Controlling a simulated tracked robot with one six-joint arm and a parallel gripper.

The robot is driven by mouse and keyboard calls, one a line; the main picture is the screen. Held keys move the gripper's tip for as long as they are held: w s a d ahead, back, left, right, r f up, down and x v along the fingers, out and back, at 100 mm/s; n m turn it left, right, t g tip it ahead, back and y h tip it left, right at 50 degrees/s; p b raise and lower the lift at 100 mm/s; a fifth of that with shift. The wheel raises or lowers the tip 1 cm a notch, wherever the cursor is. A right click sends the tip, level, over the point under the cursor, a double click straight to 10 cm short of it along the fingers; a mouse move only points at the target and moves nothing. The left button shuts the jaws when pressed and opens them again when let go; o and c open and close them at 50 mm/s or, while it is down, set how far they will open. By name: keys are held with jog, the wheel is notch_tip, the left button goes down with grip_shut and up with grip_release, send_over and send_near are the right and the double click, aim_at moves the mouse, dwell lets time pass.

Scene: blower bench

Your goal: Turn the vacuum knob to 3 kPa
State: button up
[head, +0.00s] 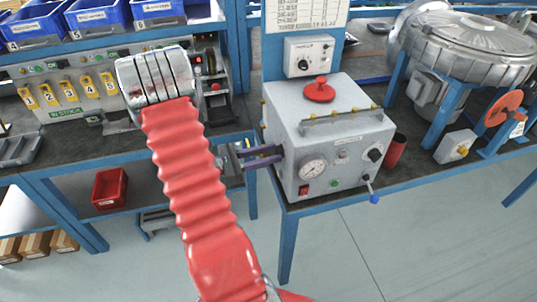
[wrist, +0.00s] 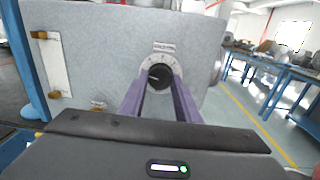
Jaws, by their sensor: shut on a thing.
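The vacuum knob (wrist: 158,72) is black and round, in the middle of the wrist view, on a pale ring dial on a grey panel. A small label is above it; its text and the scale figures are too small to read. The purple fingers of my gripper (wrist: 158,88) reach up to the knob, one on each side, and are shut on it. In the head view my gripper (head: 277,155) meets the left side of the grey box (head: 335,125).
The box stands on a blue-framed bench with a pressure gauge (head: 312,168), a red top knob (head: 319,90) and a blue-tipped lever (head: 374,197). A dark red cup (head: 395,151) stands at its right. Brass fittings (wrist: 55,94) stick out on the panel's left.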

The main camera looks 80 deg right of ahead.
jog(key=o, duration=1)
jog(key=shift+o, duration=0.2)
jog(key=v, duration=1.3)
jog(key=shift+w+a, duration=0.2)
jog(key=shift+w, duration=0.2)
